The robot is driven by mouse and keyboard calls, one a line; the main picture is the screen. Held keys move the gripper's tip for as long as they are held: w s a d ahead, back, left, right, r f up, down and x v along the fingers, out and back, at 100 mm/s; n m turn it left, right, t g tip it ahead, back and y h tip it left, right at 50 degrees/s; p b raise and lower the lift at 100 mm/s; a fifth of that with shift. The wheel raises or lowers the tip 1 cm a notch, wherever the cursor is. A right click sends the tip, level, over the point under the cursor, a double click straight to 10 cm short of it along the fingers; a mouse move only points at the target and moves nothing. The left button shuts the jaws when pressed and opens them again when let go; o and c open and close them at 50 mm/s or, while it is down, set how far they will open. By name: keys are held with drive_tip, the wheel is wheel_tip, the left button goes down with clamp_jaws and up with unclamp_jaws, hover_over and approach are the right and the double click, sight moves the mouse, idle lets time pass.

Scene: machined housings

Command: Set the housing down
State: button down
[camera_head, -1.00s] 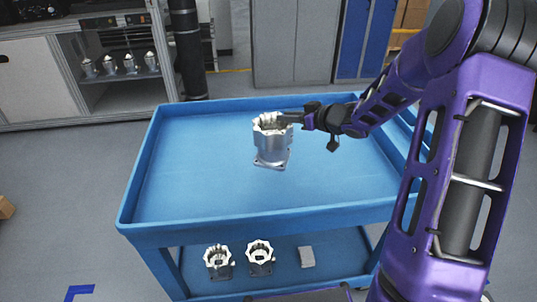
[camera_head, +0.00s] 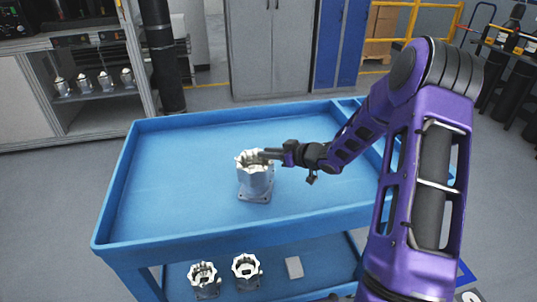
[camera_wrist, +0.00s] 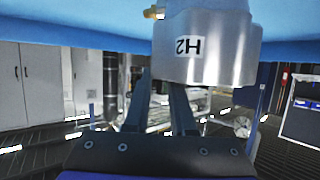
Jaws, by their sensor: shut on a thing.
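The silver housing (camera_head: 255,179), with a scalloped open top and a square flanged base, is upright over the blue cart's top tray (camera_head: 185,190), near its front middle. Its base appears at or very close to the tray surface; I cannot tell if it touches. My gripper (camera_head: 268,154) comes from the right and is shut on the housing's upper rim. In the wrist view the housing (camera_wrist: 205,55) shows upside down with an "H2" label and a brass fitting; its base is out of frame. The two dark fingers (camera_wrist: 162,85) reach its rim edge.
The top tray is otherwise clear, with raised rims. Two similar housings (camera_head: 204,279) (camera_head: 246,270) and a small grey block (camera_head: 294,267) are on the lower shelf. More housings (camera_head: 104,82) stand on a bench shelf at back left.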

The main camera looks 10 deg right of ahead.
drive_tip(key=shift+a+r, duration=0.1)
drive_tip(key=c, duration=0.8)
unclamp_jaws()
drive_tip(key=shift+o, duration=0.2)
drive_tip(key=p+v, duration=0.1)
drive_tip(key=v, duration=1.1)
drive_tip(key=shift+p, duration=0.3)
